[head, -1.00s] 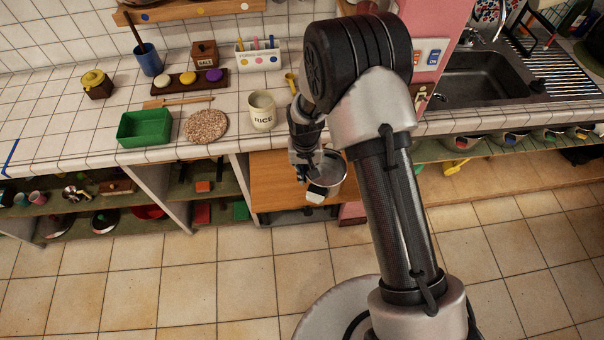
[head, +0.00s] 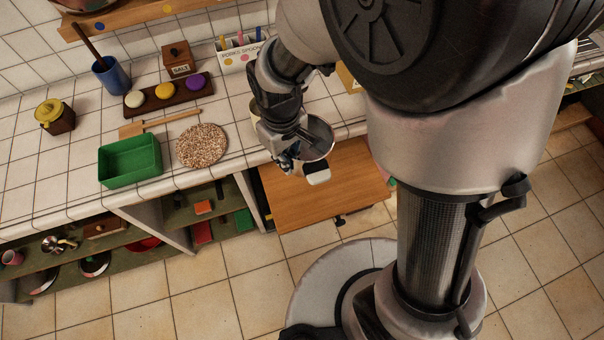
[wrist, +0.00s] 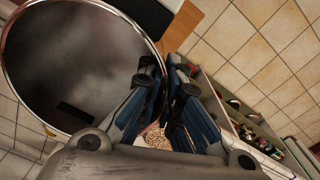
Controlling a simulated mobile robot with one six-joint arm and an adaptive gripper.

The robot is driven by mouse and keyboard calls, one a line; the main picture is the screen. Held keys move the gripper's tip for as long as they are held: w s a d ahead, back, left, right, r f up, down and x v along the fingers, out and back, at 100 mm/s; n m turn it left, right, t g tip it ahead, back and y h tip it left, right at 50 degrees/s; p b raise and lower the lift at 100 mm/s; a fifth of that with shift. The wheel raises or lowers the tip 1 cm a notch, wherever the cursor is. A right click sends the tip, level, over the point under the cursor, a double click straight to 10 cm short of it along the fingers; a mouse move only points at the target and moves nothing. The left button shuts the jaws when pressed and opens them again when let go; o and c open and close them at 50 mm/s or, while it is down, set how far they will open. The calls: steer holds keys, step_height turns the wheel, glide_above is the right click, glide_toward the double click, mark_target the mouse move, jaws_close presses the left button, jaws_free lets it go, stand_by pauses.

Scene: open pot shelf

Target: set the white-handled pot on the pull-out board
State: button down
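The metal pot (head: 318,138) is round and open-topped, with a white handle (head: 318,178) pointing toward the front. My gripper (head: 288,162) is at its left side and looks shut on its rim. In the wrist view the pot's empty inside (wrist: 75,65) fills the left, and the gripper fingers (wrist: 165,100) meet at its rim. The pull-out board (head: 325,200) is a bare brown wooden panel extended below the counter. The pot appears held above it, overlapping its back part and the counter edge in the head view. The exact height gap cannot be told.
The tiled counter holds a green bin (head: 130,163), a speckled round mat (head: 202,146), a wooden tool (head: 160,123) and a salt box (head: 178,60). Open shelves (head: 180,213) with small items lie left of the board. The board's front and left are clear.

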steer(key=shift+d+f+b, duration=0.15)
steer(key=shift+f+b, duration=2.45)
steer(key=shift+f, duration=7.05)
steer(key=shift+s, duration=0.1)
steer(key=c, duration=2.2)
jaws_free()
steer(key=shift+f, duration=0.1)
steer(key=o, duration=0.4)
step_height(320, 180, up, 13)
steer(key=p, duration=0.3)
steer(key=shift+f, duration=0.2)
